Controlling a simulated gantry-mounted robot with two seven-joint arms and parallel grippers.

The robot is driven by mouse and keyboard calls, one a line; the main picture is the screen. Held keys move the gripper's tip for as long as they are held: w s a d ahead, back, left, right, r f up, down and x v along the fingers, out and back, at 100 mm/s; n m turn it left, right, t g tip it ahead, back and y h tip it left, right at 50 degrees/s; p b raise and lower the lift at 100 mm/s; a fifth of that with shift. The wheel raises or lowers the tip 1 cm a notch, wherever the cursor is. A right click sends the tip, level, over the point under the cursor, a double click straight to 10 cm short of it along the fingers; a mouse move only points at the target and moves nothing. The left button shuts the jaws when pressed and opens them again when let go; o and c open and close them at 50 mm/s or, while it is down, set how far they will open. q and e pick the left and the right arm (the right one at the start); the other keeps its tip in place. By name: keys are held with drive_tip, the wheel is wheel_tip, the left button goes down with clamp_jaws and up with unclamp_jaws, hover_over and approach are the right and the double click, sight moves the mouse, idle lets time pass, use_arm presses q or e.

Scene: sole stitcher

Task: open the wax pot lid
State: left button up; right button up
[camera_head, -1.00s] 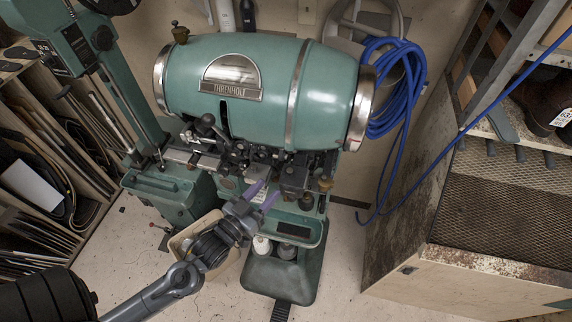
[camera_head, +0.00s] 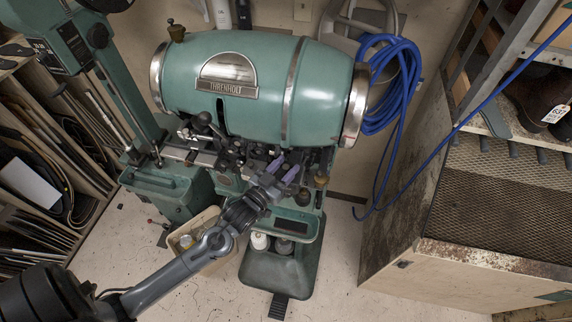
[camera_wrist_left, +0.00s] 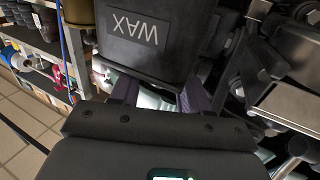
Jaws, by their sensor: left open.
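The wax pot (camera_wrist_left: 150,58) is a dark box at the top middle of the left wrist view, with the white word WAX upside down on its face. In the head view it is hard to pick out among the dark machine parts below the green drum. My right gripper is not in view.
The green stitcher drum (camera_head: 262,90) hangs over the work area. A bin (camera_head: 196,243) stands under my left arm. A blue hose (camera_head: 395,85) hangs right of the drum. A mesh-topped bench (camera_head: 500,205) is at the right. Metal machine parts (camera_wrist_left: 295,105) crowd the pot's right.

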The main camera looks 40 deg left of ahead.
use_arm(q)
drive_tip(key=shift+w, duration=0.25)
drive_tip(key=shift+c, duration=0.3)
clamp_jaws()
drive_tip(key=shift+w, duration=0.1)
